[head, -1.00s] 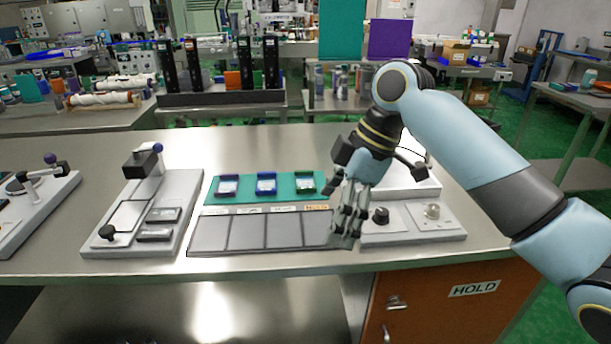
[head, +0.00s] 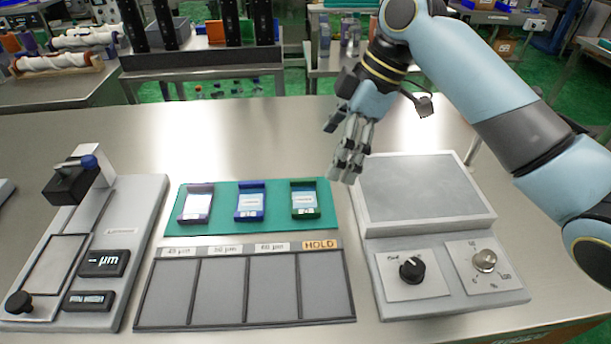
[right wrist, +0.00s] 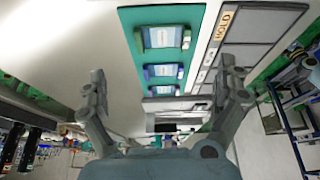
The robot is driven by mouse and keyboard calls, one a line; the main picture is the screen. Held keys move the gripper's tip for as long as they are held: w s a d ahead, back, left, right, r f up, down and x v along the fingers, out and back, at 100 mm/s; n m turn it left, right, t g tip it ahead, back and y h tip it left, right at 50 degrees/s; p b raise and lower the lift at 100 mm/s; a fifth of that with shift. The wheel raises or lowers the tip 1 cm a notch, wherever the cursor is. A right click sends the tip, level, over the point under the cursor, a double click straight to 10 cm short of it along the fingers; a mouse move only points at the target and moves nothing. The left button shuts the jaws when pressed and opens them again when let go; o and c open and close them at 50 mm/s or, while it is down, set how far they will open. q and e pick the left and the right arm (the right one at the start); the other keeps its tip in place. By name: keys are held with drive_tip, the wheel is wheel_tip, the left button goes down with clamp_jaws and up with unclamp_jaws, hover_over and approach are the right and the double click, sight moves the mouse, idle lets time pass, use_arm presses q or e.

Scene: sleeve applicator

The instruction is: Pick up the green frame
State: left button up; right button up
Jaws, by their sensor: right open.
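The green frame (head: 305,199) lies on the right part of a teal mat (head: 270,227), beside a blue frame (head: 250,202) and a purple frame (head: 196,204). Each holds a pale labelled piece. In the right wrist view the green frame (right wrist: 186,38) is the topmost of the three, beyond the fingers. My right gripper (head: 345,172) is open and empty, above the table to the right of the green frame and apart from it. Its spread fingers show in the right wrist view (right wrist: 165,90). My left gripper is not in view.
In front of the mat is a tray with several grey compartments (head: 220,290) and a HOLD label. A measuring device (head: 140,230) stands left. A grey box with knobs (head: 430,225) stands right, close to my right gripper. The table behind the mat is clear.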

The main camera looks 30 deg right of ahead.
approach(303, 199)
drive_tip(key=shift+x, duration=0.9)
drive_tip(key=x, duration=0.5)
drive_tip(key=shift+a+f, duration=0.15)
drive_tip(key=shift+a, duration=0.05)
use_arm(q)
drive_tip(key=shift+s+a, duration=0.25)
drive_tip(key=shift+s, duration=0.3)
use_arm(e)
drive_tip(key=c, duration=0.3)
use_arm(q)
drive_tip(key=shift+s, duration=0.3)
use_arm(e)
drive_tip(key=c, duration=0.7)
